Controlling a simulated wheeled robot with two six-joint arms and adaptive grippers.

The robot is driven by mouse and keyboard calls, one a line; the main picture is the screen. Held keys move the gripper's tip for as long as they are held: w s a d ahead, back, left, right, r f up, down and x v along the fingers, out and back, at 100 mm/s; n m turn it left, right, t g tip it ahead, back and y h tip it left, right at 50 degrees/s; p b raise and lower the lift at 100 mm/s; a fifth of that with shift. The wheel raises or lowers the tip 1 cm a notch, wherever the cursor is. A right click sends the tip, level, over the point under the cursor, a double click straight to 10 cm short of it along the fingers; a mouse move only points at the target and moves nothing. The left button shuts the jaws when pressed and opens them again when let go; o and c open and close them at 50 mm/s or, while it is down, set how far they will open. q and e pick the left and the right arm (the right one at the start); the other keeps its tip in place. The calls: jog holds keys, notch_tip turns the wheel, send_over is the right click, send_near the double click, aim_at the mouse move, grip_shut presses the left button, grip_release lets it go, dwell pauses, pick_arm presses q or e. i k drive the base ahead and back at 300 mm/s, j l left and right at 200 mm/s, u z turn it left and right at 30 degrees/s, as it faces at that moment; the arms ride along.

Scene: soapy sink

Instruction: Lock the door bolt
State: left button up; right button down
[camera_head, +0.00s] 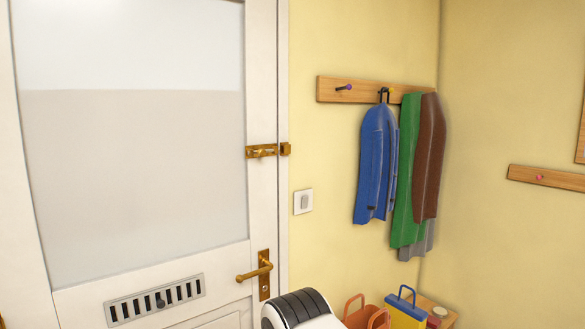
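The brass door bolt (261,151) is mounted on the right edge of the white door (262,210), above the door handle (257,270). Its brass keeper (285,149) sits on the door frame just to the right. The door looks closed. The bolt is too small in view to tell whether its rod reaches into the keeper. Neither of my grippers is in view. A white and black rounded part at the bottom middle looks like one of my arm links.
A light switch (303,201) is on the yellow wall right of the door. Coats, including a blue one (376,165), hang from a wooden rack (334,91). Coloured bags, including a yellow and blue one (404,311), stand low at the bottom right. The space before the bolt looks clear.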

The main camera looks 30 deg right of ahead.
aim_at(261, 152)
jog(key=z, duration=0.9)
